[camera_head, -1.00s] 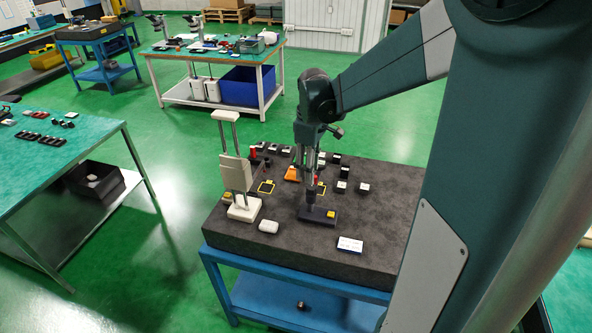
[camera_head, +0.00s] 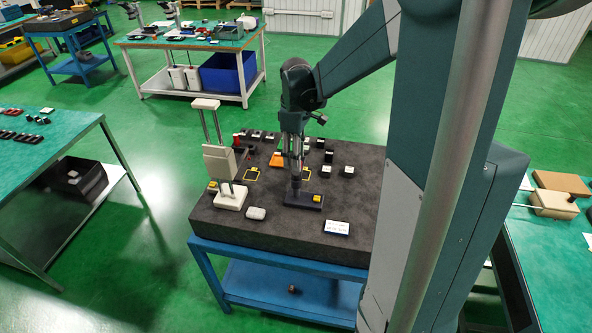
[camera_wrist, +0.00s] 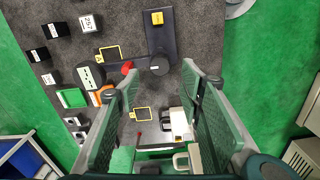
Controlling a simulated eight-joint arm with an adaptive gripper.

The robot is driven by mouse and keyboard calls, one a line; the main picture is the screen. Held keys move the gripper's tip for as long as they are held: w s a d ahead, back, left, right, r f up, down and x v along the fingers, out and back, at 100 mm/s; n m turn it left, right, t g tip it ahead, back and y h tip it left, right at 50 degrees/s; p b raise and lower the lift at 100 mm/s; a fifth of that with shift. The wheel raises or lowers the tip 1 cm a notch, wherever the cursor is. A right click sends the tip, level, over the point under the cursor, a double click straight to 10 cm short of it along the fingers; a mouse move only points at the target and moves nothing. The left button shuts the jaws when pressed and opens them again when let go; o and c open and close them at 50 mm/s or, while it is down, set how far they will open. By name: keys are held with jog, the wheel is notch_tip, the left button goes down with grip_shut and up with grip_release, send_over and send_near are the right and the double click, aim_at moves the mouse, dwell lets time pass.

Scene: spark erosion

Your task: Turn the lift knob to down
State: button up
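A dark base plate (camera_head: 288,199) lies near the front of the grey slab, with a yellow block (camera_head: 316,198) on its right end. In the wrist view, a black round-topped post (camera_wrist: 159,65) stands on this base, with the yellow block (camera_wrist: 157,18) beyond it. A red tip (camera_wrist: 127,67) shows left of the post. I cannot read which part is the lift knob. My gripper (camera_wrist: 160,72) is open, its green-padded fingers either side of the post; contact is unclear. In the head view my gripper (camera_head: 296,172) points down over the base and hides part of it.
A white two-column stand (camera_head: 221,163) rises left of my gripper. A white rounded block (camera_head: 256,213) and a white card (camera_head: 336,227) lie near the slab's front. Small dark and white blocks (camera_head: 348,170) sit behind. The slab rests on a blue table (camera_head: 270,258).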

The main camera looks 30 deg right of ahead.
aim_at(296, 175)
jog(key=shift+f, duration=3.2)
jog(key=c, duration=0.9)
